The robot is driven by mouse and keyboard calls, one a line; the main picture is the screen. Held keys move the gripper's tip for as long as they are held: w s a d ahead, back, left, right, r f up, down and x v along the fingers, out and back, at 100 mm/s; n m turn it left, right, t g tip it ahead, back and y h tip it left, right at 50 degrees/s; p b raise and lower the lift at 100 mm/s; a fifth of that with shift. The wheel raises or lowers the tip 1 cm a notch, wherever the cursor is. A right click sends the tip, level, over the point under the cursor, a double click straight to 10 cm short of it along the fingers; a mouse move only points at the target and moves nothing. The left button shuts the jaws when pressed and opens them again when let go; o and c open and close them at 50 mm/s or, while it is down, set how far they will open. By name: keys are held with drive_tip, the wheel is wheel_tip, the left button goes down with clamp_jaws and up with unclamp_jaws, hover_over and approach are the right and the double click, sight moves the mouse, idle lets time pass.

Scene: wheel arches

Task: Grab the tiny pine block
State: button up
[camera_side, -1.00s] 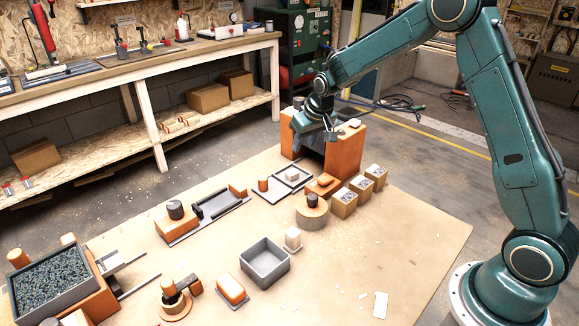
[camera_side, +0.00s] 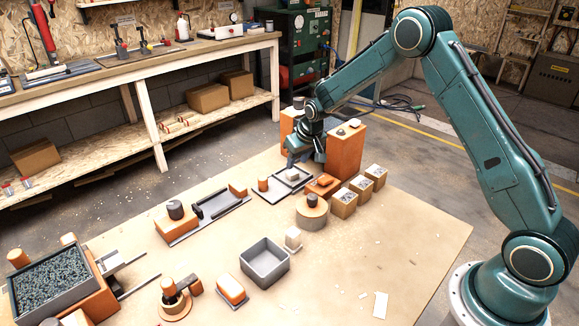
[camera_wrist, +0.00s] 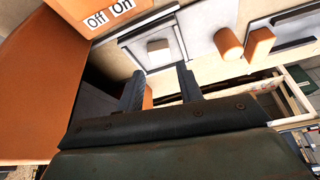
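A small pale wooden block (camera_side: 292,176) sits on a flat dark-edged tray (camera_side: 273,194). In the wrist view the block (camera_wrist: 158,47) lies on the tray's light surface, ahead of the fingertips and apart from them. Another pale block (camera_side: 293,238) stands beside the grey bin, so I cannot tell from looks alone which is the tiny pine one. My gripper (camera_side: 304,160) hangs above the back of the tray, near the orange arch. In the wrist view its two fingers (camera_wrist: 161,82) are spread with nothing held between them.
The tall orange arch (camera_side: 346,153) stands close beside my gripper. An orange block with Off/On labels (camera_wrist: 98,12) and an orange cylinder (camera_wrist: 228,44) flank the tray. A grey bin (camera_side: 264,264) stands nearer the front. The board's front right is mostly clear.

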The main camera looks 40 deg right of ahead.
sight(293, 172)
drive_tip(key=shift+w+f, duration=0.15)
drive_tip(key=shift+f, duration=0.15)
drive_tip(key=shift+f, duration=0.15)
drive_tip(key=shift+x, duration=2.45)
drive_tip(key=c, duration=0.6)
